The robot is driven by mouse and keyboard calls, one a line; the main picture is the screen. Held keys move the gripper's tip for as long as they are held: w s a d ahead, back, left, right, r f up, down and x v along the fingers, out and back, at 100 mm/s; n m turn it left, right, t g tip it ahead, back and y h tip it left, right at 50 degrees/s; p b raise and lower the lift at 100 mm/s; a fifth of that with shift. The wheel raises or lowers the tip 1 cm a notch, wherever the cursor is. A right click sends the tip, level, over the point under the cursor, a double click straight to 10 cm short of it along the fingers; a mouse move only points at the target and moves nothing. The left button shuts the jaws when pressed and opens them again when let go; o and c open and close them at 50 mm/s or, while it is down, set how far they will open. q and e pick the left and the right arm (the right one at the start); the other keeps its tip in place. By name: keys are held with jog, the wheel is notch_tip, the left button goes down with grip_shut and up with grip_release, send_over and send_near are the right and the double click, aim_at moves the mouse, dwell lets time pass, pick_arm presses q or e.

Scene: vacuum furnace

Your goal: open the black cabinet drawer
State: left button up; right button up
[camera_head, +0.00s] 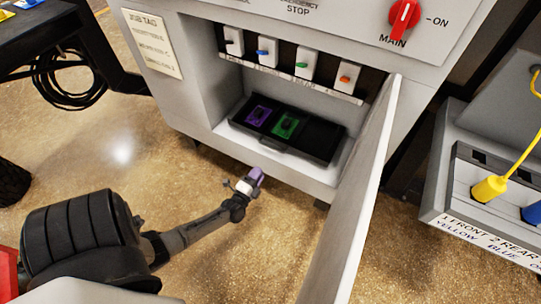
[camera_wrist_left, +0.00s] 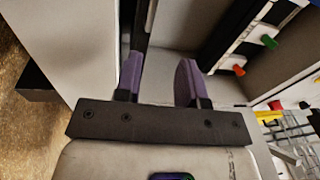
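The black drawer (camera_head: 313,133) sits low inside the open grey cabinet (camera_head: 190,75). Purple and green patches lie on its top, and a handle shows along its front edge. My left gripper (camera_head: 255,178) is in front of the cabinet's lower sill, short of the drawer and apart from the handle. In the left wrist view its two purple fingers (camera_wrist_left: 160,78) are spread with nothing held between them. My right gripper is in neither view.
The cabinet's white door (camera_head: 355,200) stands open to the right of my left gripper. Several coloured switches (camera_head: 301,63) and a red main knob (camera_head: 403,18) are above the drawer. A grey unit with yellow and blue plugs (camera_head: 489,189) stands at right. The floor at left is partly clear.

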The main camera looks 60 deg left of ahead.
aim_at(270, 147)
pick_arm(q)
jog(key=shift+y, duration=0.6)
jog(key=b+x, duration=0.2)
jog(key=x, duration=0.2)
jog(key=a+f+b+x, duration=0.1)
jog(key=b+x, duration=0.1)
jog(key=x, duration=0.1)
jog(key=f+b+x, duration=0.1)
jog(key=b+x, duration=0.1)
jog(key=x, duration=0.2)
jog(key=shift+a+b, duration=0.35)
jog(key=shift+a, duration=0.15)
jog(key=shift+b+x, duration=0.4)
jog(key=shift+x, duration=0.6)
jog(key=shift+r, duration=0.15)
jog(key=shift+c, duration=0.3)
grip_shut()
jog(key=shift+s, duration=0.1)
